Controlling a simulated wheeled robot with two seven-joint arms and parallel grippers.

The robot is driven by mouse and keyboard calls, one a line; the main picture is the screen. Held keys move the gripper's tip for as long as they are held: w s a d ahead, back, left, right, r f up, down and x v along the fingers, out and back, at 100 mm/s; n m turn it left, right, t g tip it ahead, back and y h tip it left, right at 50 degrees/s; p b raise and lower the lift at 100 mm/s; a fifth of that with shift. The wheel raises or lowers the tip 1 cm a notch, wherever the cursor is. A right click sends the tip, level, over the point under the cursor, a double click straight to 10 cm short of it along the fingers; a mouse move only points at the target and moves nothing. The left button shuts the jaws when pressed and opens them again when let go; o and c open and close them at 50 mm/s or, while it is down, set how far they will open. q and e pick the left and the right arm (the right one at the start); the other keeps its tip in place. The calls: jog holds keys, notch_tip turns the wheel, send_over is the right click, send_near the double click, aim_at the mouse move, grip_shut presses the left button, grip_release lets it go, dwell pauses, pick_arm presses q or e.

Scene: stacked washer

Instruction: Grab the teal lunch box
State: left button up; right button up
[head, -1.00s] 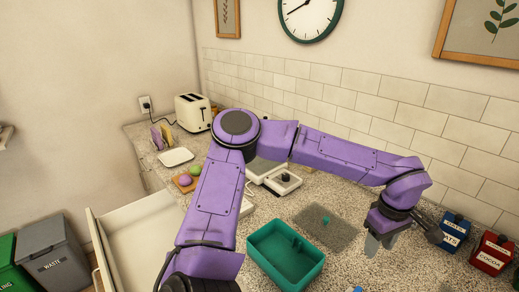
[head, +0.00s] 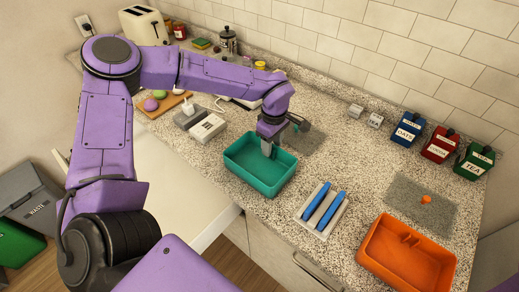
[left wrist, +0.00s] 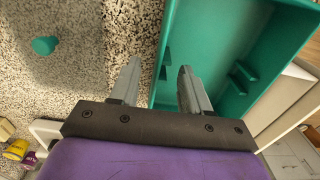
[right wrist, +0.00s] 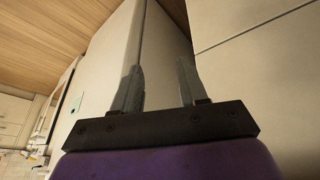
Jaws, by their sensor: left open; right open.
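The teal lunch box (head: 241,168) is an open, empty-looking tray on the speckled counter in the head view. It also fills the upper right of the left wrist view (left wrist: 205,40). My left gripper (head: 268,152) is open and points down at the box's far edge. In the left wrist view its fingers (left wrist: 160,82) lie on either side of a box wall, one outside and one over the inside; I cannot tell whether they touch it. A teal knob (left wrist: 44,45) stands on the counter side. My right gripper (right wrist: 157,85) is open and empty, facing pale panels.
An orange box (head: 405,258) and a white tray with blue bars (head: 322,210) stand to the right. Blue, red and green canisters (head: 438,145) line the wall. A grey two-part container (head: 207,128) is left of the teal box. An open drawer (head: 185,210) lies below the counter.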

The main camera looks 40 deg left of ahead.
aim_at(260, 163)
pick_arm(q)
jog(key=shift+s+f, duration=0.2)
jog(key=shift+f, duration=1.05)
jog(key=shift+w+f, duration=0.15)
jog(key=shift+f, duration=0.15)
grip_shut()
jog(key=shift+r, duration=0.15)
